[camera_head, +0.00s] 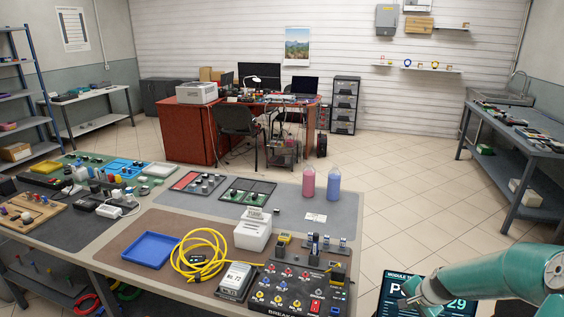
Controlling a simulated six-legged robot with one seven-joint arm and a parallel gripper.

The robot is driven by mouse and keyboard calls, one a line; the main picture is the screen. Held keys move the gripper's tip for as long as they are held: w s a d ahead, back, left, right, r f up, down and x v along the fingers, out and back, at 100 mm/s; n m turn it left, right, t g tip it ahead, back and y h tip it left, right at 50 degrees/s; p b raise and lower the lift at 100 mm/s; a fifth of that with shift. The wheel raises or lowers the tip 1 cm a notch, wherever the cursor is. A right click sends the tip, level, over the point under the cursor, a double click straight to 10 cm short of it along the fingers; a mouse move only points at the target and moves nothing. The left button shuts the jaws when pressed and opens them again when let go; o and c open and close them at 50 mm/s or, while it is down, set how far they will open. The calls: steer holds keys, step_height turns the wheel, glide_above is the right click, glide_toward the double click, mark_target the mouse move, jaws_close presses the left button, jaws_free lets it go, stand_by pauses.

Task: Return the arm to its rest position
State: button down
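My teal arm reaches in from the right edge at the lower right of the head view. I see no object clearly held.
The bench holds a yellow coiled cable (201,258), a blue tray (151,250), a black breakout panel (290,292), and pink (308,183) and blue (333,183) bottles. A side table (520,140) stands at the right. Tiled floor (405,200) between them is clear.

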steer(key=s+a+r+n+h, duration=0.1)
steer(key=s+a+r+n, duration=0.35)
steer(key=a+r, duration=0.4)
steer(key=s+a+r+n+h, duration=0.1)
steer(key=s+a+r+n, duration=0.35)
steer(key=r, duration=0.75)
steer(key=s+a+r+n, duration=0.1)
steer(key=s+a+r, duration=0.3)
steer(key=s, duration=0.4)
steer(key=s+a+r+n, duration=0.2)
steer(key=s+a, duration=0.3)
steer(key=s, duration=0.3)
steer(key=shift+s+a+r+t+y, duration=0.25)
steer(key=shift+r+t+y, duration=0.15)
steer(key=shift+r, duration=0.5)
